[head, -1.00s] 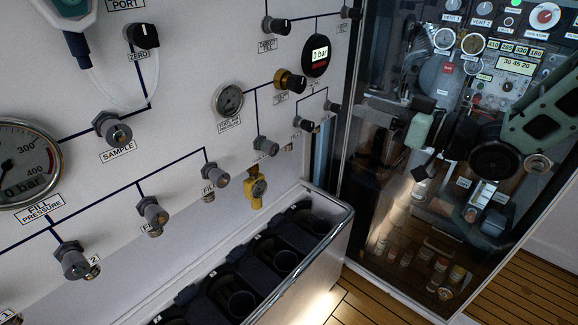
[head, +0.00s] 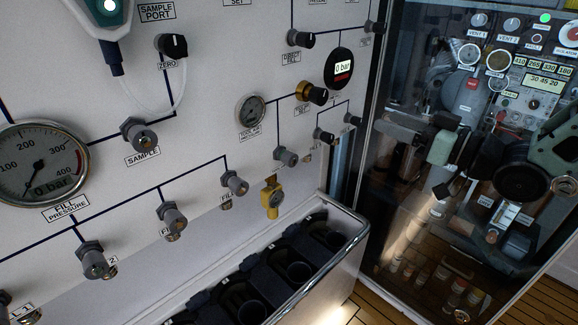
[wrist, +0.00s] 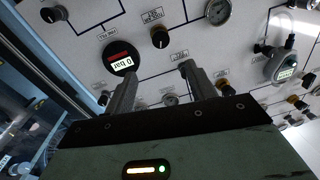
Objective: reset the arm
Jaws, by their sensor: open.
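My arm (head: 522,183) shows at the right of the head view, in front of a glass-fronted cabinet. My gripper (head: 405,148) points left towards the white panel, and its dark fingers are hard to pick out against the glass. In the wrist view my gripper (wrist: 158,85) has its two grey fingers spread apart, with nothing between them. The white panel (wrist: 82,45) with knobs and gauges lies beyond the fingertips. The round "0 bar" display (wrist: 122,60) appears close to the left finger in that view.
The fill panel (head: 110,200) carries a large fill pressure gauge (head: 40,160), several valve knobs and a yellow fitting (head: 271,198). A metal-rimmed trough (head: 345,225) with dark holders runs below it. The glass cabinet (head: 400,230) stands behind my arm. Wooden floor (head: 375,302) shows at the bottom.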

